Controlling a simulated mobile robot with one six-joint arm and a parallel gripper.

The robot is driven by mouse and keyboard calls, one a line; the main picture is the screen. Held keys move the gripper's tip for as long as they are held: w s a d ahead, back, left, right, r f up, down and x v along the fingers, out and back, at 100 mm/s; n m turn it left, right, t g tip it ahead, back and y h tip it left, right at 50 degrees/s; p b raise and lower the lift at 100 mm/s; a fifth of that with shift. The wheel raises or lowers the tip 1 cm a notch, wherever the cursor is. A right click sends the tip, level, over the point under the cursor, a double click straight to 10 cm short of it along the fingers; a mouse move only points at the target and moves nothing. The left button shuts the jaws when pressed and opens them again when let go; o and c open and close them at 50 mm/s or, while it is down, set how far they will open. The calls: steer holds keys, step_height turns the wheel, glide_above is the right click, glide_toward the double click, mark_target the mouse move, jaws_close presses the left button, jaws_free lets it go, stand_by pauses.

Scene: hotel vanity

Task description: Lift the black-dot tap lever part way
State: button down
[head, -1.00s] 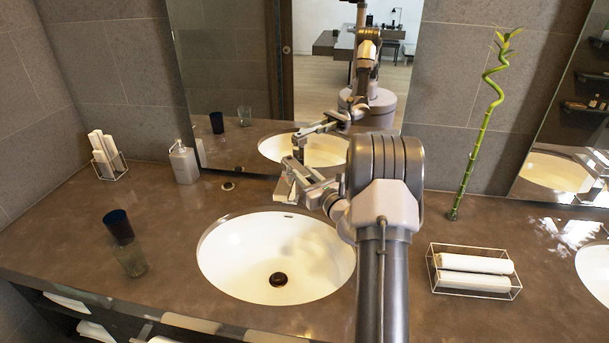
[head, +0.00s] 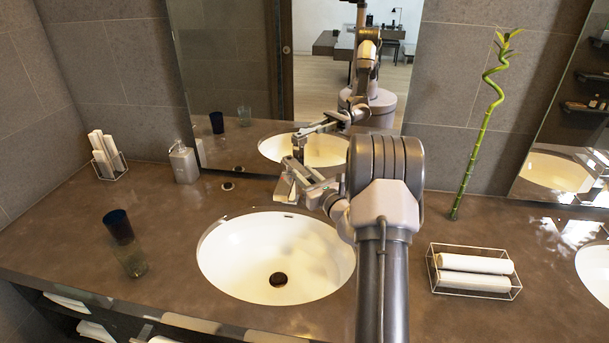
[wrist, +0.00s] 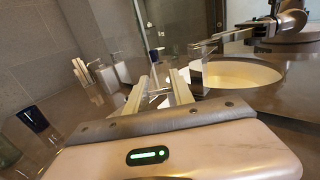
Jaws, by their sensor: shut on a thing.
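My gripper (head: 291,186) is at the back rim of the near sink (head: 240,262), where the tap stands. It also shows in the wrist view (wrist: 158,92), with its two pale fingers on either side of the slim metal tap lever (wrist: 154,82). The gripper is shut on the lever. In the head view my gripper and arm hide most of the tap. I cannot make out a black dot on the lever, and its exact tilt is hard to tell.
A soap dispenser (head: 183,162) and a wire holder with rolled towels (head: 107,156) stand at the back left. Dark (head: 118,226) and clear (head: 133,262) tumblers are left of the sink. A towel basket (head: 474,271) and bamboo stalk (head: 480,145) are at right. A mirror (head: 235,70) rises close behind.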

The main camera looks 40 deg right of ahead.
steer(key=shift+r, duration=0.1)
steer(key=shift+w+d+r+p, duration=0.1)
steer(key=shift+r+p, duration=0.6)
steer(key=shift+r, duration=0.15)
steer(key=c, duration=1.1)
jaws_free()
steer(key=shift+f, duration=0.1)
steer(key=s+a, duration=0.1)
steer(key=s, duration=0.4)
steer(key=s+a+p, duration=0.1)
steer(key=s, duration=0.5)
steer(key=s+a, duration=0.1)
steer(key=s, duration=0.5)
steer(key=shift+s, duration=0.1)
